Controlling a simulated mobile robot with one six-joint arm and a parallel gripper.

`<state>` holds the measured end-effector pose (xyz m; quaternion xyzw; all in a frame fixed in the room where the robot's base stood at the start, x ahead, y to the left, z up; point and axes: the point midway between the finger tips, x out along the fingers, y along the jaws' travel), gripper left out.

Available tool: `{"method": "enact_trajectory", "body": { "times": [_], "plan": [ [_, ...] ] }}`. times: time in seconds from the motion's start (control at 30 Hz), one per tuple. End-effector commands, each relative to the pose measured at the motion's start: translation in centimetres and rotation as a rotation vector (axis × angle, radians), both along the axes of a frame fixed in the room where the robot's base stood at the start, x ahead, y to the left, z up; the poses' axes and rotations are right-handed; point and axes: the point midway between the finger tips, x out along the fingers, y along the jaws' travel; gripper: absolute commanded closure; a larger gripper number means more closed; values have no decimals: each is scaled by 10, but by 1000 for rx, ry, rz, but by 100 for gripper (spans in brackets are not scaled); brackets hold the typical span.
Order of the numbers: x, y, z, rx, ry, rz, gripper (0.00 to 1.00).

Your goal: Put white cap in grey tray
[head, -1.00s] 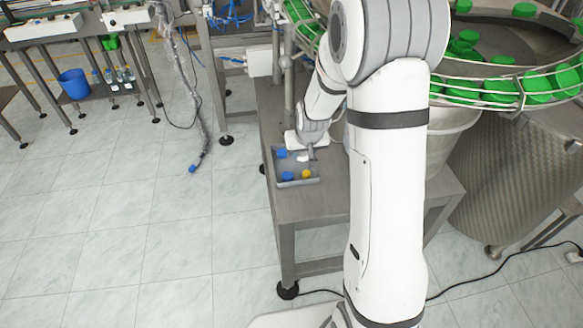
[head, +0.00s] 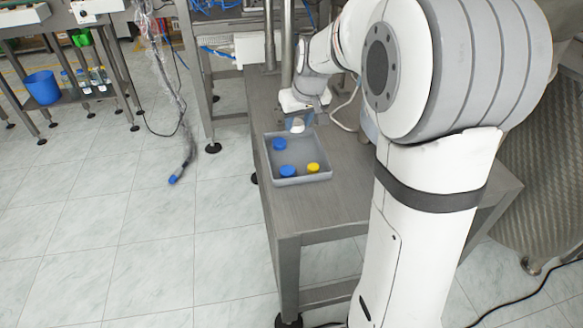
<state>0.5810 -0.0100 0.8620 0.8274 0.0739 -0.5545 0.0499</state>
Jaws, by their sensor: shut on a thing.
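The grey tray (head: 304,179) lies on the metal table. In it are two blue caps, one at the back left (head: 279,144) and one at the front (head: 288,171), and a yellow cap (head: 313,167) at the front right. My gripper (head: 297,126) is above the back part of the tray, pointing down. The arm's upper links cover the right side of the view.
The metal table (head: 345,190) has bare room in front and to the right of the tray. A post and a white box (head: 252,47) stand behind it. A blue bucket (head: 42,88) and bottles are far left. A hanging cable (head: 184,140) is left of the table.

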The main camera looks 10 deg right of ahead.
Motion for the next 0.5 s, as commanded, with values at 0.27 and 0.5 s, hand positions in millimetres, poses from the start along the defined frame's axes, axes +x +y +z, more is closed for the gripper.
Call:
{"method": "enact_trajectory", "body": {
  "times": [0.27, 0.5],
  "plan": [
    [-2, 2, -17, 2, 0, 15, 86],
    [-2, 2, -54, 2, -1, 17, 86]
  ]
}}
